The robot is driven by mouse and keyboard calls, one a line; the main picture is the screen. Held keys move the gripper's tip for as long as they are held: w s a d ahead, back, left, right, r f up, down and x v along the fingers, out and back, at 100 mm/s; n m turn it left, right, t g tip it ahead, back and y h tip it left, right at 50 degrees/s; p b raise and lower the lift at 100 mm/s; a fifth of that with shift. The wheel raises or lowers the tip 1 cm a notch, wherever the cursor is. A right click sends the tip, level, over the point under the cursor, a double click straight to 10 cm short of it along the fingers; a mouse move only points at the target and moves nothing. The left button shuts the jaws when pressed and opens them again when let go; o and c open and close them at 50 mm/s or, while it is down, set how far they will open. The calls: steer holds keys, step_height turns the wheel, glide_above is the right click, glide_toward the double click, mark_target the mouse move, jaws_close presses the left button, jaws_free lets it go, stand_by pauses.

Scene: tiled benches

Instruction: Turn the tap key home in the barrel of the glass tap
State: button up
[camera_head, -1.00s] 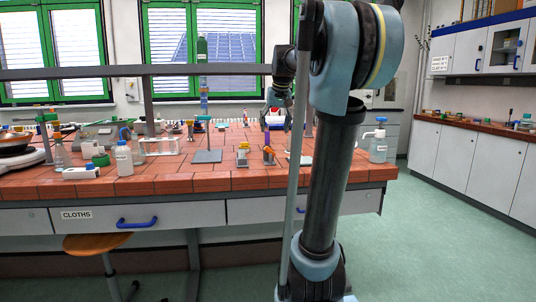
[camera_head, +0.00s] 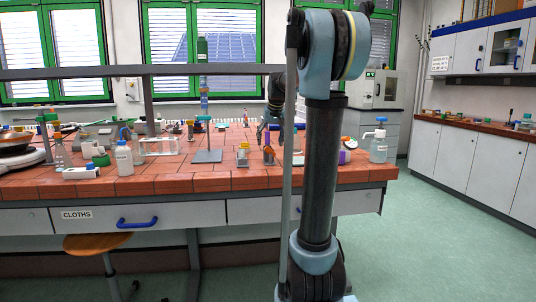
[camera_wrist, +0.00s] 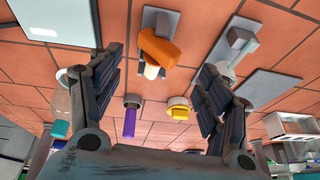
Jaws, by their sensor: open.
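The tap key, with an orange handle (camera_wrist: 160,44) and a short white plug (camera_wrist: 152,70), appears to sit at a small grey stand in the wrist view. Its orange top also shows in the head view (camera_head: 268,150). In the head view, my gripper (camera_head: 268,138) points down just above the key. I cannot tell any contact.
A purple cylinder (camera_wrist: 130,122) and a yellow-topped round piece (camera_wrist: 179,111) stand near the key. A white-topped slab (camera_wrist: 55,22) lies at upper left. In the head view, a retort stand's base plate (camera_head: 207,156) and a wash bottle (camera_head: 124,160) are to the left.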

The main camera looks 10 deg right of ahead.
mark_target(269, 149)
steer(key=shift+d+x, duration=0.2)
steer(key=shift+x, duration=3)
steer(key=c, duration=1.1)
